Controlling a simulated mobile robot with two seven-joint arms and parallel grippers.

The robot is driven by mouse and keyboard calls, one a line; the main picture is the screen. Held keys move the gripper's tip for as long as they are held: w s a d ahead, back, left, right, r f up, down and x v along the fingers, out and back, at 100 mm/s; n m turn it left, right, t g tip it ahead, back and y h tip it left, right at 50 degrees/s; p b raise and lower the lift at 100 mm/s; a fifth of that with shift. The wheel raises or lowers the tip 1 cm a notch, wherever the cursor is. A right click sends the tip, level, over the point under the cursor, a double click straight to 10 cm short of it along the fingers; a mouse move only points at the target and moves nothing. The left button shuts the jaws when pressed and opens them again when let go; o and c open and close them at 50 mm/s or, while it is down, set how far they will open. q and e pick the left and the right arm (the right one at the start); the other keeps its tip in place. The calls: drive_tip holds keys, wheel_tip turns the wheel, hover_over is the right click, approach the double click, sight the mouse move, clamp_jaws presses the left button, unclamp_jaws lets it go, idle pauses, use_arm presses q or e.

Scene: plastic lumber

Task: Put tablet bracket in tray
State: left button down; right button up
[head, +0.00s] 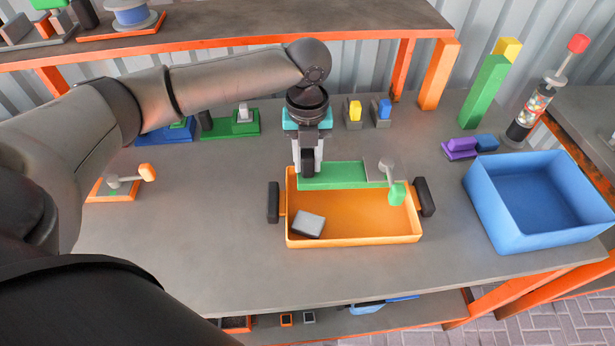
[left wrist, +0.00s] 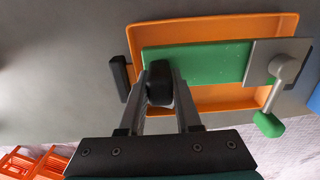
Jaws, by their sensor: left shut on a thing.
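The tablet bracket (head: 340,174) is a long green plate with a grey block and a grey lever with a green knob at its right end. It also shows in the left wrist view (left wrist: 205,65). My left gripper (head: 308,168) points down, shut on a black knob-like part at the bracket's left end. The bracket lies over the back part of the orange tray (head: 352,240), lengthwise along it; I cannot tell whether it touches the tray floor. The tray has black handles at both ends. My right gripper is not in view.
A grey block (head: 308,224) lies in the tray's front left corner. A blue bin (head: 535,230) stands to the right. Behind are green and blue fixtures, small yellow and blue-topped pieces, and a shelf (head: 220,45). An orange-handled lever piece (head: 115,185) sits left. The front table is clear.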

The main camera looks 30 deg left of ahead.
sight(307, 178)
use_arm(q)
wheel_tip(307, 178, down, 4)
drive_tip(key=shift+f+b, duration=0.25)
drive_tip(key=shift+b, duration=0.2)
drive_tip(key=shift+f, duration=0.3)
drive_tip(key=shift+f, duration=0.15)
drive_tip(key=c, duration=0.6)
unclamp_jaws()
wheel_tip(307, 178, up, 12)
drive_tip(key=shift+r+p, duration=0.15)
drive_tip(key=shift+p, duration=1)
